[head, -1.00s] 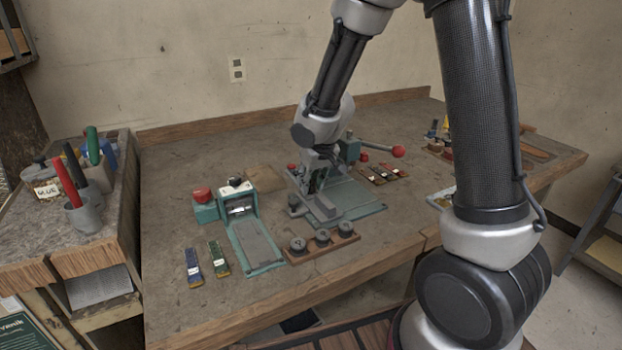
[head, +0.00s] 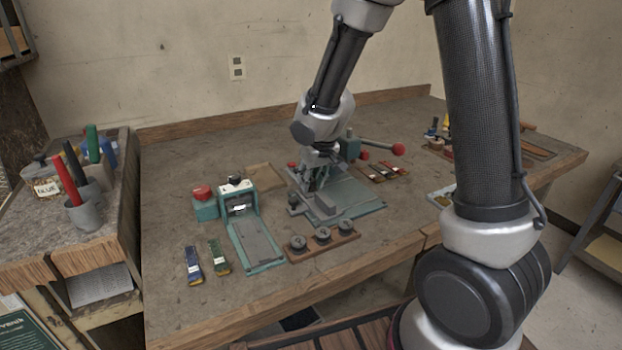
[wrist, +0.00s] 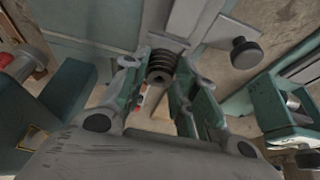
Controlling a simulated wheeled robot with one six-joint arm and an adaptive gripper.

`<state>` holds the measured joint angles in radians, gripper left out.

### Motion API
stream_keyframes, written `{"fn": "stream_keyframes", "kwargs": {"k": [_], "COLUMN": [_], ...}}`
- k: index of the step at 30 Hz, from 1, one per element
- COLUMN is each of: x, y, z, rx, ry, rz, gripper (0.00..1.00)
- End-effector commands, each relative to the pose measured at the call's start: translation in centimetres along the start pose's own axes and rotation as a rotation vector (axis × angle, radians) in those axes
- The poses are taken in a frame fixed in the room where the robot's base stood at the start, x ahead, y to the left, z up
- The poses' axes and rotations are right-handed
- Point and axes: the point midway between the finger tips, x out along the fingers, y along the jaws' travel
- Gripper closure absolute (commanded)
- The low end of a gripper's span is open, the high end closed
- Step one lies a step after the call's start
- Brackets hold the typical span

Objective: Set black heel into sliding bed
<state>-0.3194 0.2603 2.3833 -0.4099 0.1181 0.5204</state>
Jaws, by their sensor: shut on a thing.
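My gripper (wrist: 160,88) hangs over the machine in the middle of the bench; it also shows in the head view (head: 320,178), partly screened by my wrist. Its fingers close around a dark, ribbed, round piece that looks like the black heel (wrist: 162,65). The grey sliding bed (wrist: 200,22) lies just beyond the fingertips in the wrist view, with a black knob (wrist: 245,52) beside it. In the head view the grey bed block (head: 322,206) sits on the green base plate (head: 360,198). I cannot tell whether the heel touches the bed.
A second green machine (head: 255,245) stands left, a red-topped green block (head: 203,205) beside it. A wooden rack (head: 340,243) holds round dark pieces in front. Blue (head: 193,265) and green (head: 219,256) pieces lie left. A red-balled lever (head: 398,150) sticks out right.

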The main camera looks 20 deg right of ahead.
Motion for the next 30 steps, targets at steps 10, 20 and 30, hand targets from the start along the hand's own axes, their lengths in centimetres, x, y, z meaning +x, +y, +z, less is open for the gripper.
{"fn": "stream_keyframes", "kwargs": {"k": [10, 20, 30], "x": [-1.0, -1.5, -1.4], "y": [0.0, -0.1, 0.0], "z": [-0.5, -0.6, -0.6], "rx": [0.001, -0.001, 0.0], "ry": [0.003, 0.001, 0.001], "rz": [0.001, -0.001, -0.001], "gripper": [0.92, 0.92, 0.92]}}
